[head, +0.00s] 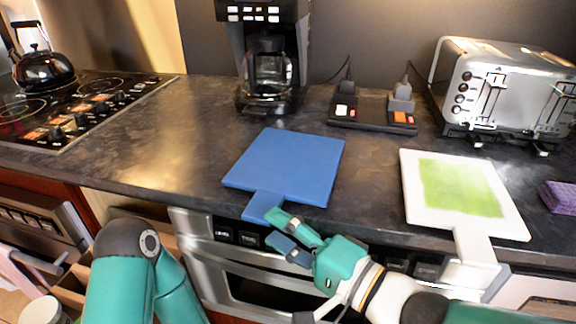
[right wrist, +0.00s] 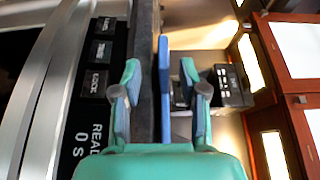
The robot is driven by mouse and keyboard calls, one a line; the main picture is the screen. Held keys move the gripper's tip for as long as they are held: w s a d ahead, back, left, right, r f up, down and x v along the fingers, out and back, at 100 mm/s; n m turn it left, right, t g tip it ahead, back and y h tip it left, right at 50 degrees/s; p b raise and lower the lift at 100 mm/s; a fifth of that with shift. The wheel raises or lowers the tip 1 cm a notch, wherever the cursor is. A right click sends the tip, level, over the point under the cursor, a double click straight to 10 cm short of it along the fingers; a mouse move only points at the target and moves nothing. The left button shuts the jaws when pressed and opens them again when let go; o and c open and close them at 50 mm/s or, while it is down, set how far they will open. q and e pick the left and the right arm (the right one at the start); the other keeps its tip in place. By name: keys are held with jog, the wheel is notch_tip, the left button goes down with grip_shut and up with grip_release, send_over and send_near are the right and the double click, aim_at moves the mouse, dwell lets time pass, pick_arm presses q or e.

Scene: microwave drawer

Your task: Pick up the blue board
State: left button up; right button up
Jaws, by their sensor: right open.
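The blue board (head: 285,165) lies flat on the dark countertop, its short handle (head: 262,207) sticking out over the front edge. My right gripper (head: 279,228) is open at the handle, in front of the counter edge. In the right wrist view the board shows edge-on as a thin blue strip (right wrist: 164,85) between the two spread fingers of my right gripper (right wrist: 161,80), with a gap on each side. My left arm shows at the lower left of the head view, but its gripper is out of view.
A white board with a green panel (head: 418,215) lies to the right, its handle over the edge. A coffee maker (head: 268,60), a dark power strip (head: 372,118) and a toaster (head: 500,85) stand behind. The oven front (head: 215,262) is below the counter.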

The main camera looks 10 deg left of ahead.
aim_at(248, 207)
jog(key=shift+b+x, duration=0.4)
jog(key=shift+x, duration=2.3)
jog(key=shift+w+r, duration=0.1)
jog(key=shift+r, duration=0.05)
jog(key=shift+d, duration=0.1)
grip_shut()
